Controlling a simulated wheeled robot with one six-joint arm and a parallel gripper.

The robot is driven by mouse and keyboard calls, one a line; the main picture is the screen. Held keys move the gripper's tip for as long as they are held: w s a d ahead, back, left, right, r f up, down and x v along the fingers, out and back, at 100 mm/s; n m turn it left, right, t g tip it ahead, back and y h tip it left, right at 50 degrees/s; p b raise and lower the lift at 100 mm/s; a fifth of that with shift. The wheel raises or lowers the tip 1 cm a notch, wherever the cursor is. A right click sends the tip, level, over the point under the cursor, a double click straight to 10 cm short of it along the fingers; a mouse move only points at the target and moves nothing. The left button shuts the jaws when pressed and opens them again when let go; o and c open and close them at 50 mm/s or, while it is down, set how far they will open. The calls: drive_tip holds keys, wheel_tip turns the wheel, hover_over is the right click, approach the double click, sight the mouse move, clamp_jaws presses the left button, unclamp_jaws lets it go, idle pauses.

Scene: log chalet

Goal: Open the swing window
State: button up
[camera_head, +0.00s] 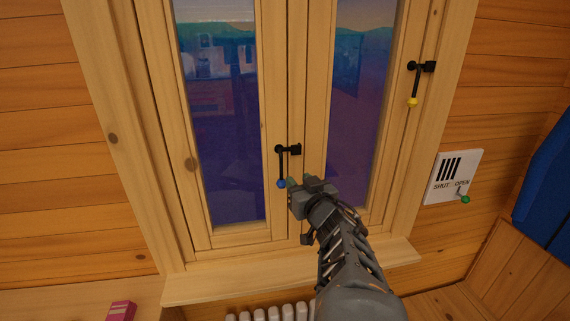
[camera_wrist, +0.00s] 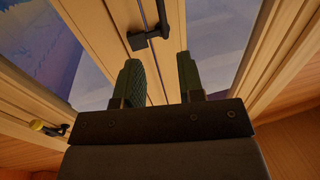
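The wooden swing window (camera_head: 299,90) has two tall glass panes and looks closed. A black handle with a blue tip (camera_head: 281,166) hangs downward at the middle post. Another black handle with a yellow tip (camera_head: 413,85) hangs on the right frame. My gripper (camera_head: 298,186) is just right of the blue tip, close to the window. In the wrist view its two fingers (camera_wrist: 160,70) are apart with nothing between them. The black handle (camera_wrist: 150,36) shows beyond the fingertips, its blue tip out of that view. The yellow-tipped handle (camera_wrist: 45,128) is at the left there.
A white panel marked SHUT and OPEN (camera_head: 453,177) with a green-tipped lever is on the log wall at right. A wooden sill (camera_head: 220,283) juts out below the window, with a white radiator (camera_head: 259,313) beneath. Something dark blue (camera_head: 543,185) stands at the right edge.

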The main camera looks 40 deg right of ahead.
sight(282, 165)
drive_tip(key=b+x, duration=0.3)
drive_tip(key=x, duration=0.6)
drive_tip(key=shift+w+a+f+b, duration=0.1)
drive_tip(key=shift+w+f+b, duration=0.15)
drive_tip(key=shift+b, duration=0.15)
drive_tip(key=shift+w+d+r, duration=0.1)
drive_tip(key=shift+w+d, duration=0.05)
drive_tip(key=shift+w, duration=0.25)
drive_tip(key=shift+w+d+r, duration=0.1)
drive_tip(key=shift+w+d, duration=0.05)
drive_tip(key=shift+w, duration=0.3)
drive_tip(key=shift+a, duration=0.1)
clamp_jaws()
